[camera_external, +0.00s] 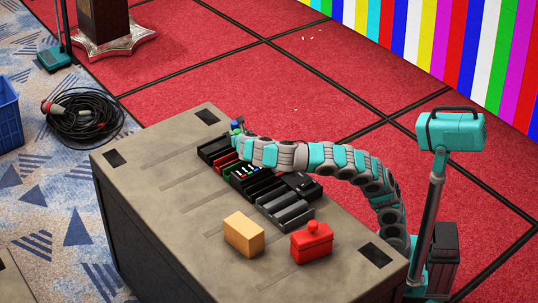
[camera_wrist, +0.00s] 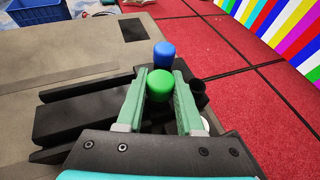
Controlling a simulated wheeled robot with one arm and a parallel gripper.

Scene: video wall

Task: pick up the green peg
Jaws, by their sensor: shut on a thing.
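The green peg (camera_wrist: 160,85) is a round-topped green piece between the two green fingers of my gripper (camera_wrist: 160,105) in the wrist view. The fingers are shut on it, one on each side. Its lower part is hidden, so I cannot tell whether it still sits in a hole. A blue peg (camera_wrist: 164,52) stands just beyond it. In the external view my gripper (camera_external: 237,130) is at the far end of the row of black trays, with the blue peg (camera_external: 234,125) beside it.
The black trays (camera_external: 288,212) stand in a row on the grey table (camera_external: 180,190). A yellow block (camera_external: 243,234) and a red box with a knob (camera_external: 312,244) stand nearer the front. The table's left part is clear.

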